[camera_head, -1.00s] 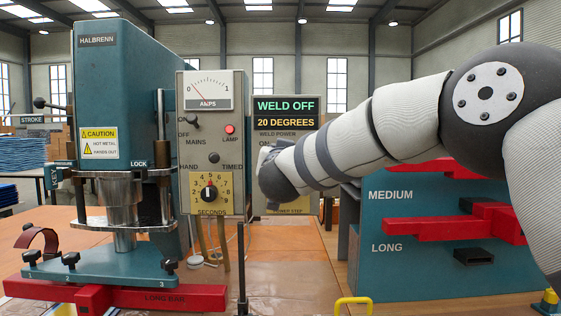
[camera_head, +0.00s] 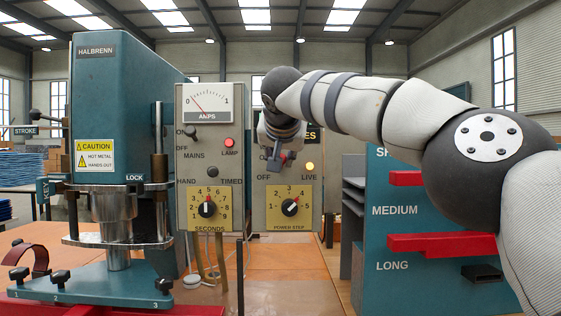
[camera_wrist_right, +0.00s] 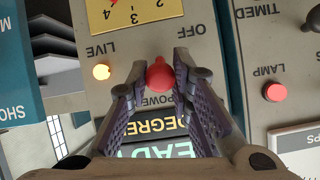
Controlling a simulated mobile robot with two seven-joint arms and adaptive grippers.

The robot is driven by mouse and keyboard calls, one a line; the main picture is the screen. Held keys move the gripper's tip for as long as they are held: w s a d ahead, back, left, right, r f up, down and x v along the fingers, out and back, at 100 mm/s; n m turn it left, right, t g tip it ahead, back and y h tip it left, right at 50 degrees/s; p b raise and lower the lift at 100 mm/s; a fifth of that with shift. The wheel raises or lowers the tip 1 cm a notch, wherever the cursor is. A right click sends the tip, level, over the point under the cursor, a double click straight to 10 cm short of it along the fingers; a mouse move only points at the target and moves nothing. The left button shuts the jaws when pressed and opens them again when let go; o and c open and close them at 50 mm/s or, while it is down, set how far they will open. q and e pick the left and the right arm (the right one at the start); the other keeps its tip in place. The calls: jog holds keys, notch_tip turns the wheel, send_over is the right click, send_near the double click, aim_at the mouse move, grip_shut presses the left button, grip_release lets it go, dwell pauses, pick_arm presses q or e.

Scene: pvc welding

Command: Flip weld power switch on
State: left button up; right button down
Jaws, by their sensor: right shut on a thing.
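The weld power switch shows in the right wrist view as a red-tipped lever (camera_wrist_right: 160,75) on the grey weld power panel (camera_wrist_right: 190,20). My right gripper (camera_wrist_right: 160,72) is shut on it, with a fingertip on each side. In the head view my right gripper (camera_head: 279,160) is in front of the upper part of that panel (camera_head: 262,215) and hides the switch. The LIVE lamp (camera_head: 310,166) glows yellow; it also shows lit in the wrist view (camera_wrist_right: 101,71). The display (camera_wrist_right: 170,150) is partly covered, with "EAD" and "DEGREE" readable. My left gripper is not in view.
Left of the panel stands the timer box (camera_head: 208,140) with a lit red lamp and a dial. Further left is the teal Halbrenn press (camera_head: 120,110). The teal rack (camera_head: 400,240) with red bars stands to the right, under my arm.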

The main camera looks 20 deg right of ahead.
dwell(0.4)
jog(key=c, duration=1.4)
grip_release()
jog(key=v, duration=1.2)
jog(key=shift+r, duration=0.1)
